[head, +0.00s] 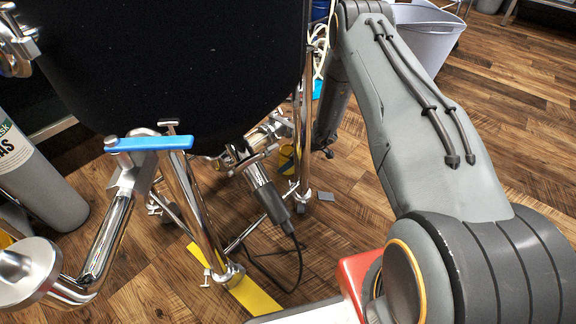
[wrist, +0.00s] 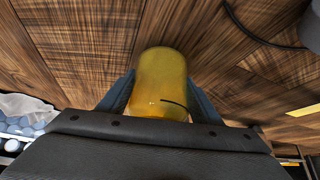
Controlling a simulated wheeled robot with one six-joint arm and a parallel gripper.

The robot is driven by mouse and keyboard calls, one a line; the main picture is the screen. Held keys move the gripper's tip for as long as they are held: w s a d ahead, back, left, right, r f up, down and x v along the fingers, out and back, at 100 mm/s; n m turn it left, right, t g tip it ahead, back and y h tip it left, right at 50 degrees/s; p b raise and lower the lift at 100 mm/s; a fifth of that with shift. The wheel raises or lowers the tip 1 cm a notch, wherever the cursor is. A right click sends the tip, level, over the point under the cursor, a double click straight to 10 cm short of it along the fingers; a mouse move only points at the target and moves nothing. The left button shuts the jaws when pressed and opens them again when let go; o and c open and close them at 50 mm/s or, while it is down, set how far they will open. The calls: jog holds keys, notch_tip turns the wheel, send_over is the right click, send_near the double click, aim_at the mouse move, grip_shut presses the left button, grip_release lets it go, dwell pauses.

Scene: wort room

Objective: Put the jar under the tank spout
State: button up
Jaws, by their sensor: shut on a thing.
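A yellow, see-through jar (wrist: 160,75) sits between the fingers of my gripper (wrist: 160,88) in the wrist view. My gripper is shut on it, and wooden floor shows beyond. The big black tank (head: 170,60) fills the upper left of the head view. From its lower front comes a chrome valve with a blue handle (head: 150,143) and a bent pipe (head: 105,240) ending in a round metal flange. Another chrome fitting (head: 268,132) is under the tank, nearer my arm. I cannot tell which is the spout. The jar and gripper are not visible in the head view.
Chrome tank legs (head: 190,215) stand on the floor, by yellow floor tape (head: 250,296). A black cable (head: 275,275) loops there. A grey gas cylinder (head: 35,180) stands left. A pale bin (head: 425,38) stands behind my arm. Open wooden floor (head: 515,110) lies right.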

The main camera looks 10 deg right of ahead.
jog(key=shift+d+f, duration=0.1)
jog(key=shift+f, duration=0.25)
jog(key=o, duration=1.2)
jog(key=p+v, duration=0.5)
jog(key=v, duration=0.7)
jog(key=shift+r+p, duration=0.15)
jog(key=shift+p, duration=0.15)
